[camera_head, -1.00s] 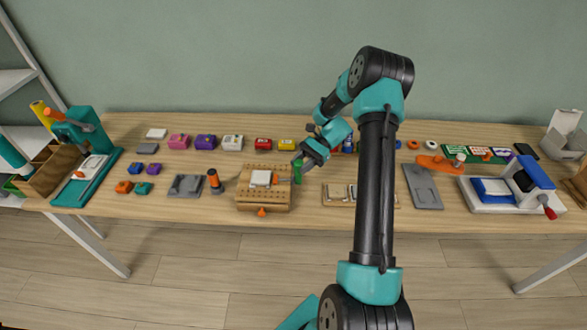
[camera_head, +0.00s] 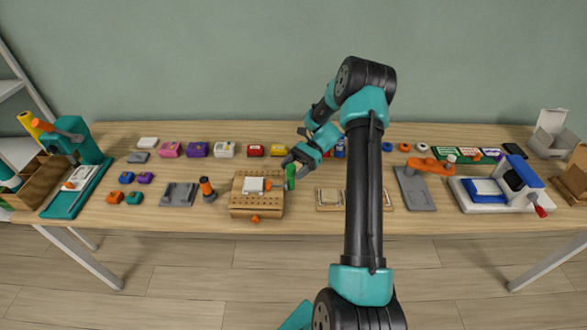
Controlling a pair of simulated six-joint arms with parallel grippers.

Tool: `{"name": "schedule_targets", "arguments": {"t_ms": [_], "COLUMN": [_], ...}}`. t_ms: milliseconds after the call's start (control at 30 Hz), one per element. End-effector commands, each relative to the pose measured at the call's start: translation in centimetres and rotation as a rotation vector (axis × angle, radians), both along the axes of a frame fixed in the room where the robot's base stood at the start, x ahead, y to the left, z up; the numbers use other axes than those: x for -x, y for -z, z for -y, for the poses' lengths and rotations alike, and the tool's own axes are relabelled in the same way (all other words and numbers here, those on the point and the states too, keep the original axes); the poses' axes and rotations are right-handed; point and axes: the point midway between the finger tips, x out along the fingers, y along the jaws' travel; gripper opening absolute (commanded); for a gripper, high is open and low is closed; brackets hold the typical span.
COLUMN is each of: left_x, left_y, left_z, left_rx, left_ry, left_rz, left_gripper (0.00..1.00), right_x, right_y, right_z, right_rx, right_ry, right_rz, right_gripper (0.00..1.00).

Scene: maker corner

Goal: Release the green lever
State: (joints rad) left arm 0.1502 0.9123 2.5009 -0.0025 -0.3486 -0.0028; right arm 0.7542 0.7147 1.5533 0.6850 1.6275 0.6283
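The green lever (camera_head: 290,178) stands upright at the right side of a wooden block with holes (camera_head: 240,200). A white piece (camera_head: 253,185) sits on top of the block. My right gripper (camera_head: 290,162) is at the top of the green lever, with its fingers pointing down and to the left. The fingers are small and partly lost against the lever, so I cannot tell whether they are open or closed around it. My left gripper is not in view.
An orange-topped post (camera_head: 207,188) stands left of the block, and an orange knob (camera_head: 255,219) is at its front. Red (camera_head: 255,150) and yellow boxes (camera_head: 279,150) lie behind. A wooden tray (camera_head: 329,205) lies to the right, partly hidden by my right arm.

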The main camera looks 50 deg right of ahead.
Motion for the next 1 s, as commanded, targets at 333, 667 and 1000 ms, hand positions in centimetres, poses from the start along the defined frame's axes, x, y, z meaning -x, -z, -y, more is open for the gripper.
{"name": "schedule_targets", "arguments": {"t_ms": [333,667,1000], "left_x": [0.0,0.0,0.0], "left_y": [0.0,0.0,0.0], "left_z": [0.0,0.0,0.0], "left_rx": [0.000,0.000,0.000], "left_ry": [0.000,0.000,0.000], "left_rz": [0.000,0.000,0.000], "left_gripper": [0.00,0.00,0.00], "right_x": [0.0,0.2,0.4], "right_y": [-0.1,-1.1,-2.5], "right_z": [0.4,4.8,10.4], "right_rx": [0.001,0.003,0.001], "right_ry": [0.000,0.002,0.001], "right_rz": [0.002,0.003,0.002], "right_gripper": [0.61,0.61,0.61]}}
